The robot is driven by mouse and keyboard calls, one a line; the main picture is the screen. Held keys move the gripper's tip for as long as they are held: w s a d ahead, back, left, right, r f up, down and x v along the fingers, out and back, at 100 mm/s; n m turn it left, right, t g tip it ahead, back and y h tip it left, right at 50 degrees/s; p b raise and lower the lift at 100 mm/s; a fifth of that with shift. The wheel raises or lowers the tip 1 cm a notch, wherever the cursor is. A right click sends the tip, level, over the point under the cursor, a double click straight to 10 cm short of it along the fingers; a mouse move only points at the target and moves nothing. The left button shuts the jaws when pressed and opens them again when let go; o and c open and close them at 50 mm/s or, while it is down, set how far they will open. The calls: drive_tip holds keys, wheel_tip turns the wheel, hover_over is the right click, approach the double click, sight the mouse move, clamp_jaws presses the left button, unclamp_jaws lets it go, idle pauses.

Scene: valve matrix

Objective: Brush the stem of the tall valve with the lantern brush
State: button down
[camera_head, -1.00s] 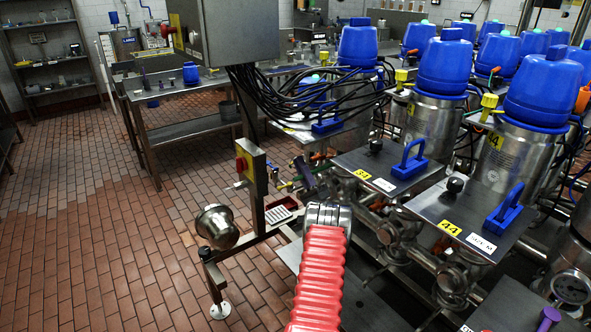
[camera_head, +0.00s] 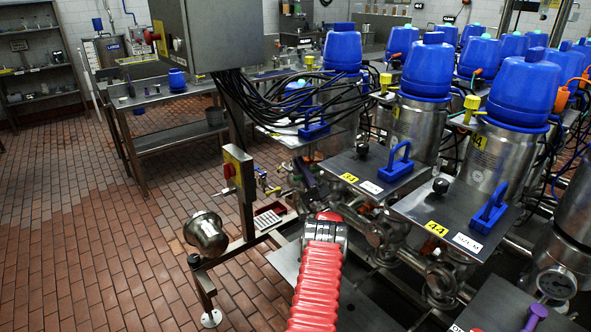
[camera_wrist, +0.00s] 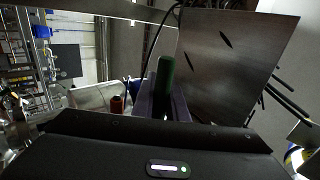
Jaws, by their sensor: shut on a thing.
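My gripper (camera_wrist: 165,108) is shut on a green-handled tool, which I take to be the lantern brush (camera_wrist: 165,72). The green handle stands up between the dark purple fingers in the wrist view; its bristles are not visible. In the head view the dark gripper (camera_head: 306,182) is small, beyond the end of my red arm, and the brush cannot be made out. Several steel valves with blue tops (camera_head: 427,68) stand at the right. Which is the tall valve is unclear, and no bare stem can be made out.
Steel plates with blue handles, marked 34 (camera_head: 365,175) and 44 (camera_head: 455,222), lie right of my arm. Black cables (camera_head: 270,105) hang from a grey box (camera_head: 208,35). A steel cup (camera_head: 205,233) on a stand is at left. Brick floor is open at left.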

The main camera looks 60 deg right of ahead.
drive_tip(key=shift+s+d, duration=0.4)
drive_tip(key=shift+d, duration=0.4)
drive_tip(key=shift+w+a, duration=0.1)
drive_tip(key=shift+a, duration=0.05)
idle(0.4)
drive_tip(key=shift+w+a+r, duration=0.2)
drive_tip(key=shift+w+a, duration=0.1)
drive_tip(key=shift+a, duration=0.25)
drive_tip(key=shift+s+d, duration=0.1)
drive_tip(key=shift+s+d+r, duration=0.2)
drive_tip(key=shift+s+d, duration=0.1)
drive_tip(key=shift+d, duration=0.35)
drive_tip(key=shift+a, duration=0.15)
